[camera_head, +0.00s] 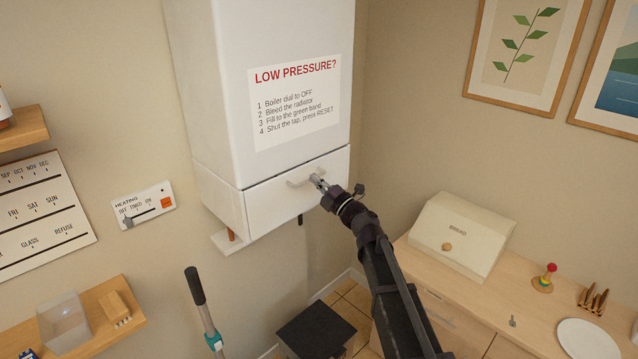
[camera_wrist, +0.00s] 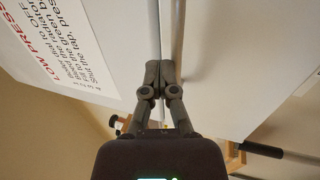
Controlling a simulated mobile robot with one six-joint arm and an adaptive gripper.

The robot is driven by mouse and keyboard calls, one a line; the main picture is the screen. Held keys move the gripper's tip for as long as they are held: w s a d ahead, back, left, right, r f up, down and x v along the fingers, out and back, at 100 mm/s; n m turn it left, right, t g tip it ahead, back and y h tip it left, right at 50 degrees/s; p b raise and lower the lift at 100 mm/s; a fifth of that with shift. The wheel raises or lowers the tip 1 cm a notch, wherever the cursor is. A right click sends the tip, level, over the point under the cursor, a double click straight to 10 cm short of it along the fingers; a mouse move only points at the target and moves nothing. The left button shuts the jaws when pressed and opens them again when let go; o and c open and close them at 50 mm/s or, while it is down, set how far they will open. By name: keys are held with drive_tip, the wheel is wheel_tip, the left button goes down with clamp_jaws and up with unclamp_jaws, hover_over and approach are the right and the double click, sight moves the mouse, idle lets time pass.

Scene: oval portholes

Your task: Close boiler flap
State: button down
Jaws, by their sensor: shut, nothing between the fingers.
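The white boiler (camera_head: 265,60) hangs on the wall with a pressure notice on its front. Its flap (camera_head: 285,205) is the white front panel at the bottom; it looks flush or nearly flush with the body above, along a thin seam. A pale bar handle (camera_head: 298,183) sits near the flap's upper edge. My gripper (camera_head: 319,181) is shut and empty at the right end of the handle. In the wrist view my gripper (camera_wrist: 160,68) points at the seam, beside the flap (camera_wrist: 225,60). Whether the fingertips touch the flap or handle cannot be told.
A counter at the right holds a cream bread box (camera_head: 462,235), a small toy and a plate (camera_head: 588,338). A dark box (camera_head: 316,331) stands below the boiler. A heating control (camera_head: 143,205) and shelves are at the left. A dark-gripped pole (camera_head: 196,287) stands in front.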

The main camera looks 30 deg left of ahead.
drive_tip(key=shift+d, duration=0.15)
drive_tip(key=s+d+r+p, duration=0.1)
drive_tip(key=s+d, duration=0.1)
drive_tip(key=d, duration=0.4)
drive_tip(key=s+d+r+p, duration=0.2)
drive_tip(key=d, duration=0.4)
drive_tip(key=shift+d, duration=0.4)
drive_tip(key=shift+w, duration=0.1)
